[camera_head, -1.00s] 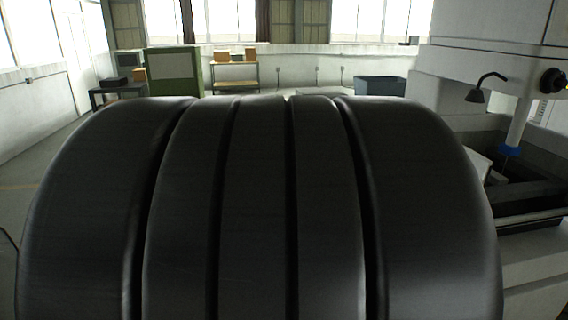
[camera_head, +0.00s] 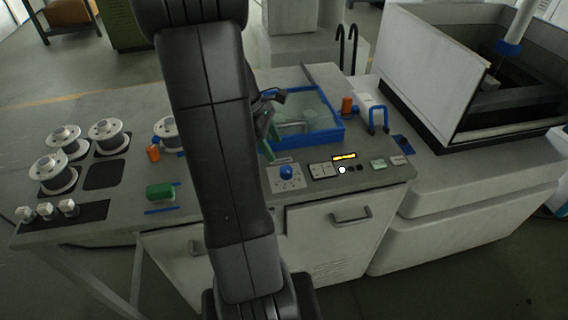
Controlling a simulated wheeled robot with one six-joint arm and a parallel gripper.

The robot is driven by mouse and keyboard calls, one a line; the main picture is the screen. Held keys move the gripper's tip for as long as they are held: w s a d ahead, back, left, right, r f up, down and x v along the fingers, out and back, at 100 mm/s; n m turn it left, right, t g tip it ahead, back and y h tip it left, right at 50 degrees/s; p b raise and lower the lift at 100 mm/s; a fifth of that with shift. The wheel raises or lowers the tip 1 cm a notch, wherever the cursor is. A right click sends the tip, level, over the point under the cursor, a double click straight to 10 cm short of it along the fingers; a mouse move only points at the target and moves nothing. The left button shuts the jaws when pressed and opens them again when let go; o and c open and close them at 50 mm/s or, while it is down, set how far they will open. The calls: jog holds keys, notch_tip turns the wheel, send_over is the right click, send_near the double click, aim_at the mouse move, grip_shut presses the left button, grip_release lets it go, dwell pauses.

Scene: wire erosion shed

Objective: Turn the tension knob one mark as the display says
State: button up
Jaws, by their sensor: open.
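The tension knob (camera_head: 286,172) appears to be the round blue knob on a pale square plate with dark marks, on the front part of the grey bench. The small display (camera_head: 344,157) is lit yellow to its right; its text is too small to read. My gripper (camera_head: 270,146) is partly hidden behind my arm, above the bench and behind the knob in the picture. Its greenish fingers look apart and empty, and I see no contact with the knob.
A blue-framed clear-topped tray (camera_head: 341,131) lies behind the knob. White spools (camera_head: 109,137), a green block (camera_head: 160,192) and white cubes (camera_head: 67,207) stand left. The machine tank (camera_head: 440,80) rises at right.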

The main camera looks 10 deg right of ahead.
aim_at(286, 169)
jog(key=x, duration=0.9)
jog(key=shift+r, duration=0.1)
jog(key=c, duration=1)
